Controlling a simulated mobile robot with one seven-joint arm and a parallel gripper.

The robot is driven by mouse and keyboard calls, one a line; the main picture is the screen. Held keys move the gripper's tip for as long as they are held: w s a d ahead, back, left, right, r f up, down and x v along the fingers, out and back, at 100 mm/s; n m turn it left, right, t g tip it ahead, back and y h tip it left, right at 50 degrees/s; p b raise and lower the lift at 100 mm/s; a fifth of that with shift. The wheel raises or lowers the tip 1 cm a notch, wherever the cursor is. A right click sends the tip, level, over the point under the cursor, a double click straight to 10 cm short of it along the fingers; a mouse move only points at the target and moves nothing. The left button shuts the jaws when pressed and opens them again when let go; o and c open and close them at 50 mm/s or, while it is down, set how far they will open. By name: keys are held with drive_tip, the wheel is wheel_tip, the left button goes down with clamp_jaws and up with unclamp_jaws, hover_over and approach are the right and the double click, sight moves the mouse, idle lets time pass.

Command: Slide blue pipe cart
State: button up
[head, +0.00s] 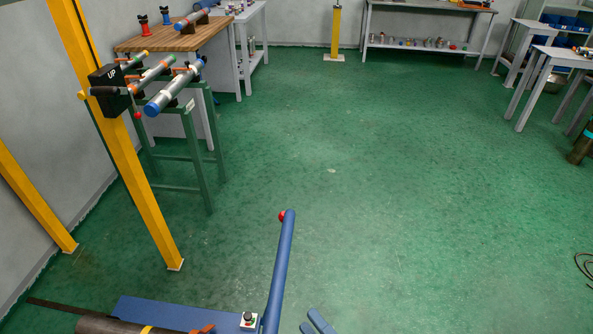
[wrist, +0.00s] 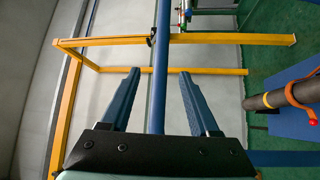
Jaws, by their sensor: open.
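The blue cart has a flat blue bed (head: 165,312) at the lower left of the head view and a tall blue handle bar (head: 280,262) with a red knob near its top. A dark pipe (head: 105,326) with a yellow band lies on the bed, partly cut off by the frame. In the wrist view the pipe (wrist: 270,100) and bed (wrist: 285,122) are at the right. My gripper (wrist: 159,72) is open and empty; the handle bar (wrist: 161,40) lines up between its fingers. In the head view its blue fingertips (head: 314,320) show right of the bar, apart from it.
A yellow post (head: 125,140) with a black box stands at the left, beside a green stand (head: 185,150) with pipes. A wooden-topped bench (head: 160,38) is behind. Another yellow post (head: 335,30) is at the back. The green floor (head: 370,170) in the middle is clear.

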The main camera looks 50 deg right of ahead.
drive_tip(key=shift+s+a+f, duration=0.15)
drive_tip(key=shift+s, duration=1.35)
drive_tip(key=shift+w, duration=0.1)
